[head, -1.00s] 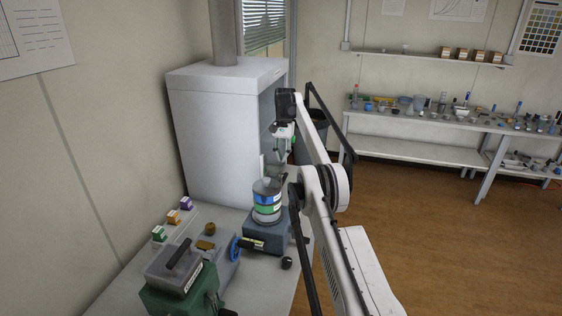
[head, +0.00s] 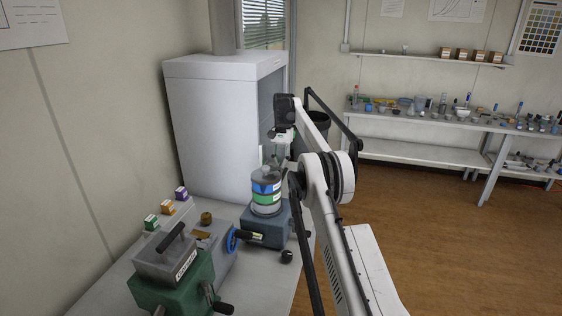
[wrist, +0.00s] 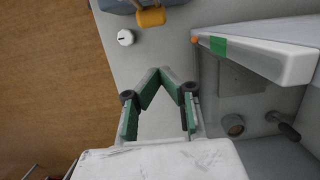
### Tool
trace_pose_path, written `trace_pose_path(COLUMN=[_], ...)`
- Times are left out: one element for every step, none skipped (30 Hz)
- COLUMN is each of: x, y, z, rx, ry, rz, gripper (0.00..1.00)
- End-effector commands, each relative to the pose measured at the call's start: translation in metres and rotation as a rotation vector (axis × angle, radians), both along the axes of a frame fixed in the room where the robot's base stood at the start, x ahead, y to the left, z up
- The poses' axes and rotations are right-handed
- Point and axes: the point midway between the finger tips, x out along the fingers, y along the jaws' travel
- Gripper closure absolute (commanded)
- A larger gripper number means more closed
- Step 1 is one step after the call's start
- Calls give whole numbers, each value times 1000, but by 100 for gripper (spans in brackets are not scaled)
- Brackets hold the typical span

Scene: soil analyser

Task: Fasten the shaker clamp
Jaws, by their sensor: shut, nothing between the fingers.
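The shaker (head: 264,232) is a blue-grey box on the bench, with a round stack (head: 266,198) banded blue, white and green on top. A pale upright bar shows behind the stack, and I cannot tell whether it belongs to the clamp. My gripper (head: 281,160) is beyond and above the stack, pointing down. In the wrist view my gripper (wrist: 159,72) is shut and empty, its green-padded fingers meeting at the tips. A pale bar with a green band (wrist: 255,55) lies to its right, apart from the fingers. I cannot identify the clamp for certain.
A yellow-orange handle (wrist: 151,17) and a white knob (wrist: 125,37) lie ahead in the wrist view. A green machine (head: 172,275) stands at the bench's near end. A white cabinet (head: 210,125) stands behind the shaker. Open floor (head: 455,235) lies right.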

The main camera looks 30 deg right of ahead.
Motion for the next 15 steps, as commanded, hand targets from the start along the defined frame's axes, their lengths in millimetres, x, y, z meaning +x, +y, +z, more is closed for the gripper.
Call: trace_pose_path(x=[-1,-1,-2,-3,-4,-6,-8,-9,-11,-13,-15,-17,-19,-20,-23], y=[1,1,2,3,4,6,8,9,11,13,14,16,18,20,22], z=[-5,-9,-14,-17,-18,-16,-17,-17,-17,-18,-18,-18,-18,-18,-18], rx=[0,0,0,0,0,0,0,0,0,0,0,0,0,0,0], ry=[0,0,0,0,0,0,0,0,0,0,0,0,0,0,0], rz=[0,0,0,0,0,0,0,0,0,0,1,1,1,1,1], gripper=[100,100,100,100,100,100,100,100,100,100,100,100,100,100,100])
